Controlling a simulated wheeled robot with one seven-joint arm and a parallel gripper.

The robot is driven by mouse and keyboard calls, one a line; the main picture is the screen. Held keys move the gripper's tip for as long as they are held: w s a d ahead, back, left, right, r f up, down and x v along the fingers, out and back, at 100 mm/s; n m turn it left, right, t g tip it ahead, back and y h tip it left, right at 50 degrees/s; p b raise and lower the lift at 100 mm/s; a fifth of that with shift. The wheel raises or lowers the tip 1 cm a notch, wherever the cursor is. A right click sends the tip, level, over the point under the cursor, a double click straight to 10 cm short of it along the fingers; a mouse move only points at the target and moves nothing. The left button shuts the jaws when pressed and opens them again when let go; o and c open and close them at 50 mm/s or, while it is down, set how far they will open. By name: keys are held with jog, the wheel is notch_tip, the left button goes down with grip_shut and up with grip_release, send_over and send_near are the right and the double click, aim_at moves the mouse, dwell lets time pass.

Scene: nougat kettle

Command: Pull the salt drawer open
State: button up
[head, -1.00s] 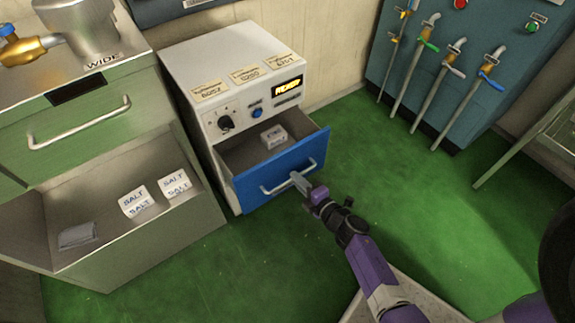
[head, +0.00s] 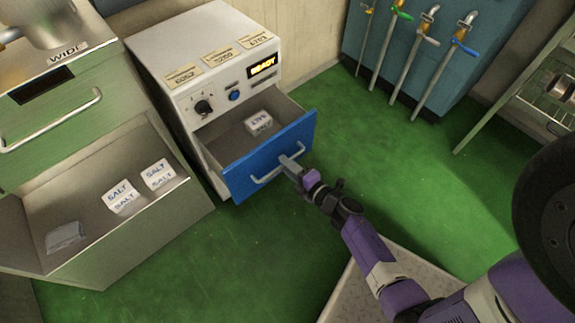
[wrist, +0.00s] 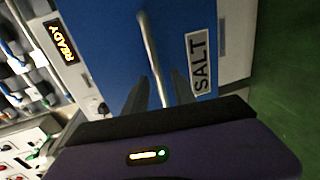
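The salt drawer (head: 272,158) has a blue front and stands pulled out of the white cabinet, its inside showing. The wrist view shows its blue front (wrist: 105,50) with a SALT label (wrist: 201,62). Its pale bar handle (head: 262,179) runs across the front; in the wrist view the handle (wrist: 149,45) passes down between my two fingers. A white box marked SALT (head: 259,122) lies inside the drawer.
The white cabinet (head: 190,45) has a knob, a blue button and a READY display. Green floor (head: 330,140) right of the drawer is clear.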

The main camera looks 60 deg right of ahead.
jog(key=shift+s+r, duration=0.1)
jog(key=p+v, duration=0.1)
jog(key=v, duration=0.6)
jog(key=shift+s, duration=0.25)
jog(key=shift+a, duration=0.15)
